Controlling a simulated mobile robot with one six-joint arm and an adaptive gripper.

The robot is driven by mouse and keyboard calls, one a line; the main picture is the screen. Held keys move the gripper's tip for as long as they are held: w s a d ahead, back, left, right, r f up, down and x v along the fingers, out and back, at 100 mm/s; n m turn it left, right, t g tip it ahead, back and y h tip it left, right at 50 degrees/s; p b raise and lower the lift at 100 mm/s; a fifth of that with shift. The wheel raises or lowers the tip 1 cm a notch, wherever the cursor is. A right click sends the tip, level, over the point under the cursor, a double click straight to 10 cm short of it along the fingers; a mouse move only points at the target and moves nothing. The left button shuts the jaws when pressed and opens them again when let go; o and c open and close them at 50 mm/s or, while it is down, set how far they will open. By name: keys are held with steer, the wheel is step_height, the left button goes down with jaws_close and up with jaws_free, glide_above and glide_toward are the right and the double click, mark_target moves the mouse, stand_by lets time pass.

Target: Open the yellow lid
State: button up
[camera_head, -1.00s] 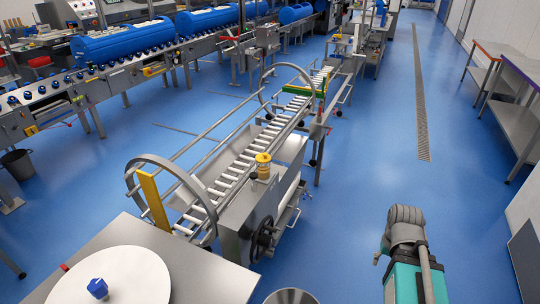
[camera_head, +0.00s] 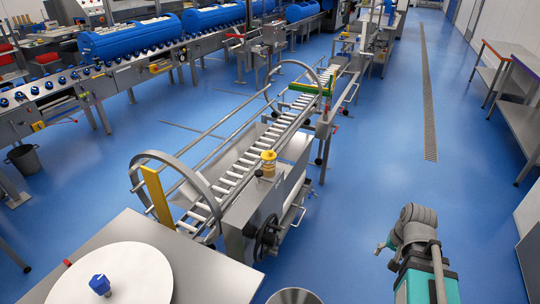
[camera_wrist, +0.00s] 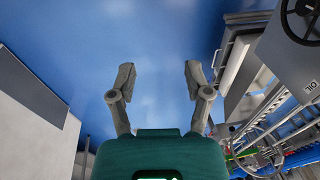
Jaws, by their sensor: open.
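A small yellow stacked cylinder (camera_head: 268,163), which looks like the yellow-lidded part, stands upright on the grey machine box (camera_head: 250,215) beside the roller conveyor. I cannot make out whether its top is a separate lid or whether it is open. My gripper (camera_wrist: 159,73) is open and empty in the wrist view, its two fingers spread over blue floor. My arm shows at the lower right in the head view, well apart from the yellow cylinder. The yellow cylinder is not visible in the wrist view.
A handwheel (camera_head: 268,236) sticks out from the machine box. The roller conveyor (camera_head: 240,165) with round hoops runs away behind it. A white disc with a blue knob (camera_head: 100,285) lies on the near left table. Blue floor (camera_head: 370,170) is clear to the right.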

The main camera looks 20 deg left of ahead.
steer(key=w+a+f+m+t+y+b, duration=0.1)
steer(key=w+a+m+y+b, duration=0.25)
steer(key=w+a, duration=0.5)
steer(key=m+t+y+b, duration=0.7)
steer(key=m+y, duration=0.4)
steer(key=m, duration=0.8)
glide_toward(273, 153)
steer(key=shift+s+d+r+g+b, duration=0.15)
steer(key=shift+s+d+b, duration=0.15)
steer(key=shift+d, duration=0.3)
steer(key=shift+s+d+r+g+b, duration=0.15)
steer(key=shift+s+d+b, duration=0.15)
steer(key=shift+d, duration=0.3)
steer(key=shift+n, duration=0.25)
steer(key=x, duration=1.3)
steer(key=shift+w+a+f, duration=0.15)
steer(key=shift+w+a, duration=0.05)
steer(key=shift+a, duration=0.1)
jaws_close()
steer(key=shift+d, duration=0.1)
